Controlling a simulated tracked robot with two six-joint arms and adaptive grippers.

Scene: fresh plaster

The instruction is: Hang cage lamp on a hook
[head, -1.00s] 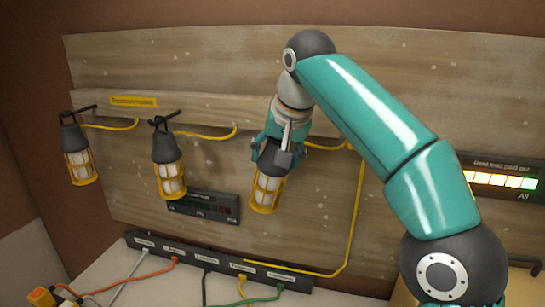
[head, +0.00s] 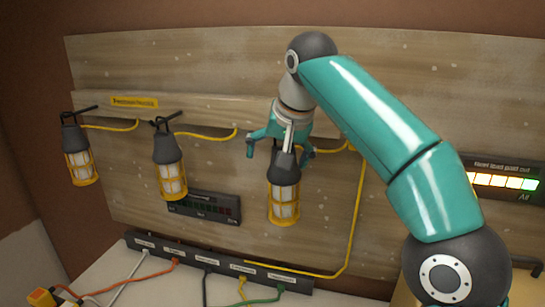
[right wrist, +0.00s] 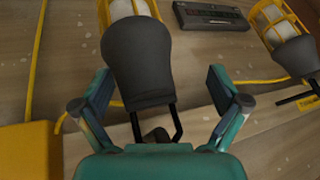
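A cage lamp (head: 284,200) with a dark grey top and a yellow cage hangs upright below my right gripper (head: 279,152). In the right wrist view the lamp (right wrist: 138,62) lies between the spread fingers of my right gripper (right wrist: 160,92), with a gap on both sides. Its dark handle or hook (right wrist: 158,134) shows near the palm; the exact contact between them is hidden. Two similar lamps hang to the left, the middle lamp (head: 168,168) and the far-left lamp (head: 77,155), each on a black hook. My left gripper is not in view.
A wooden board (head: 420,75) carries a rail with a yellow label (head: 134,102) and yellow cords. A dark display panel (head: 208,207) sits behind the lamps. Below is a power strip (head: 215,262) with several coloured cables. A lit indicator panel (head: 500,180) is at right.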

